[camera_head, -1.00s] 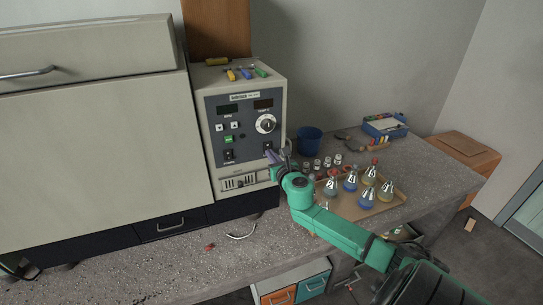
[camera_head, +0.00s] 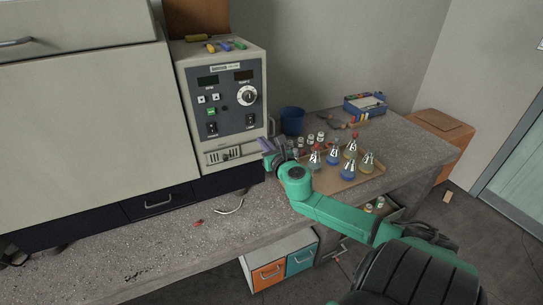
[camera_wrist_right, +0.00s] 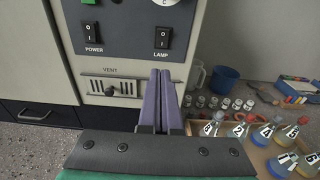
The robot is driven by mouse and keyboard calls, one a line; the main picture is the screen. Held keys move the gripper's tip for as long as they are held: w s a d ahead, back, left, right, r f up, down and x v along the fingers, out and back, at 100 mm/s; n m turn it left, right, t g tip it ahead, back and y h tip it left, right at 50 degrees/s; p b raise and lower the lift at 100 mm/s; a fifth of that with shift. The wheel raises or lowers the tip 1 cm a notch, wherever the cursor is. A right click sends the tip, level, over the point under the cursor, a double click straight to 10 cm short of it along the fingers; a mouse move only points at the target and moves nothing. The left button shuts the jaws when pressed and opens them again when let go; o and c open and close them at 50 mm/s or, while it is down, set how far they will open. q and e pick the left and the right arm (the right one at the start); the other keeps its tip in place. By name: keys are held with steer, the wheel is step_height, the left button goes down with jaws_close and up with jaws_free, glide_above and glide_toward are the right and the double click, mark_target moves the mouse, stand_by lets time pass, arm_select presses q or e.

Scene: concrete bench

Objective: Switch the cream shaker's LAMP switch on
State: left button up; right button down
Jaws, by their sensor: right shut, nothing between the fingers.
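The cream shaker (camera_head: 225,85) stands on the bench with its dark control panel facing me. I cannot tell which side is pressed. The POWER switch (camera_wrist_right: 91,34) sits to its left. My right gripper (camera_head: 265,145) is below and right of the LAMP switch in the head view, apart from it. In the wrist view its purple fingers (camera_wrist_right: 160,76) are shut and empty, below the switch. My left gripper is out of view.
A VENT slider (camera_wrist_right: 115,88) is below the panel, left of the fingers. A tray (camera_head: 330,183) of flasks, small vials and a blue cup (camera_head: 292,120) stand right of the shaker.

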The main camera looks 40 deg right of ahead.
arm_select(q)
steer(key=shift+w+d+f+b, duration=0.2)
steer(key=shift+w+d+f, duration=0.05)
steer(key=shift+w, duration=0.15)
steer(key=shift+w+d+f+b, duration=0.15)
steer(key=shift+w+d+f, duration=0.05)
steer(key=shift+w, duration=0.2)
arm_select(e)
steer(key=s, duration=0.3)
steer(key=s+a+f, duration=0.1)
steer(key=shift+s+a+f, duration=0.1)
steer(key=shift+s, duration=0.05)
steer(key=shift+s, duration=0.1)
